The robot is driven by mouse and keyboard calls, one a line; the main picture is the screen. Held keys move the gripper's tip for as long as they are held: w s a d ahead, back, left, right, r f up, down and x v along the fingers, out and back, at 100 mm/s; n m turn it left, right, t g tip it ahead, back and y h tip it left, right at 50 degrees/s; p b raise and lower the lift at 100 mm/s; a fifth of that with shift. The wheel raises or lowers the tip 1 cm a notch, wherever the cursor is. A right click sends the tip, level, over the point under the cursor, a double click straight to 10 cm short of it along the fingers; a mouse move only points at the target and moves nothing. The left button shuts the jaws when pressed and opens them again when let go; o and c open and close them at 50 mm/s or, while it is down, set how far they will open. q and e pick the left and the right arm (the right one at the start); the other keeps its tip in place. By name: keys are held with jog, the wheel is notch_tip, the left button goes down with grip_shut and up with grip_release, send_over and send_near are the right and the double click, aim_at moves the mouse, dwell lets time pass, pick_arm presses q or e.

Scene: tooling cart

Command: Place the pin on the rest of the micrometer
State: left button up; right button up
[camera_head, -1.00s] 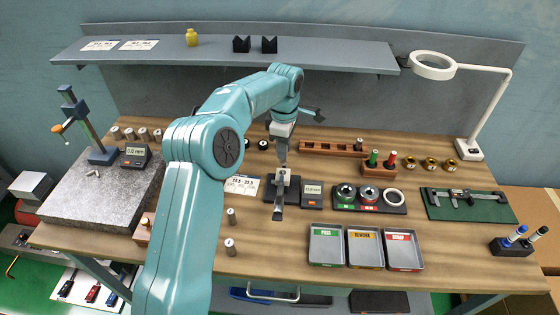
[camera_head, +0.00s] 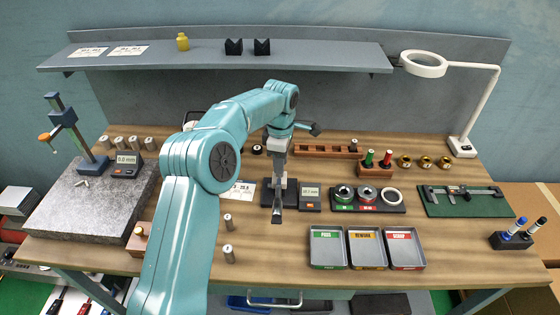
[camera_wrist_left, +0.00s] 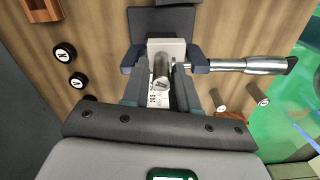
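The micrometer (camera_head: 291,194) stands on the bench with its small display (camera_head: 310,198) at its right. In the left wrist view the micrometer's frame (camera_wrist_left: 134,54) is at the top, with its metal barrel (camera_wrist_left: 245,64) reaching right. My left gripper (camera_head: 277,179) is low over the micrometer and hides part of it. In the wrist view my left gripper (camera_wrist_left: 161,75) has a short metal pin (camera_wrist_left: 161,82) between its fingers, in front of the micrometer's pale block (camera_wrist_left: 166,46). The fingers appear shut on it. Contact between pin and rest cannot be made out. My right gripper is not in view.
Two loose pins (camera_head: 229,253) stand left of the PASS, REWORK and SCRAP trays (camera_head: 328,263). A ring gauge plate (camera_head: 397,208) lies right of the display. A granite plate (camera_head: 60,222) with a height stand is at left. Bench between micrometer and trays is clear.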

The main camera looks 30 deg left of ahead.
pick_arm(q)
jog(key=shift+f, duration=0.1)
jog(key=shift+r, duration=0.35)
notch_tip(320, 180, up, 5)
jog(key=shift+f, duration=0.1)
notch_tip(320, 180, up, 7)
jog(key=p, duration=0.1)
jog(key=shift+p, duration=0.35)
